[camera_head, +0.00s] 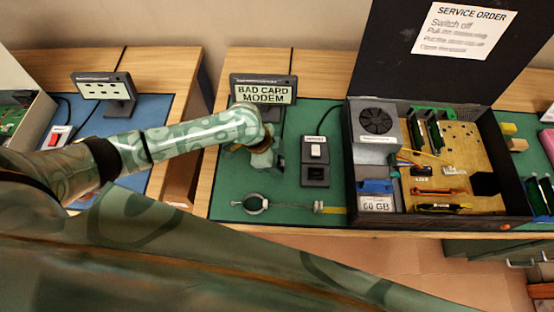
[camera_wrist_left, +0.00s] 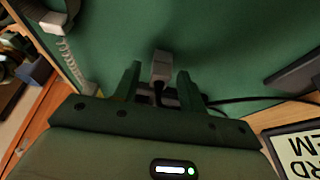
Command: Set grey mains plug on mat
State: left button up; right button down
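The grey mains plug (camera_wrist_left: 161,66) shows in the left wrist view, between the fingers of my left gripper (camera_wrist_left: 158,84). A small gap shows on each side of it, so the gripper looks open around it. A dark cable runs off to the right behind the fingers. The green mat (camera_wrist_left: 225,50) fills the ground behind the plug; I cannot tell if the plug touches it. In the head view my left gripper (camera_head: 266,160) is low over the mat (camera_head: 226,190), and the plug is hidden or too small to tell there. My right gripper is not in view.
A switch box (camera_head: 315,150) stands right of my left gripper, beside the open computer case (camera_head: 349,190). A sign reading BAD CARD MODEM (camera_head: 263,93) stands behind. A wrist strap (camera_head: 255,204) lies at the front of the mat. The mat's left front is clear.

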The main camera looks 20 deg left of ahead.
pick_arm(q)
jog(key=p+v, duration=0.4)
jog(key=v, duration=0.8)
jog(key=shift+r, duration=0.1)
dwell(1.0)
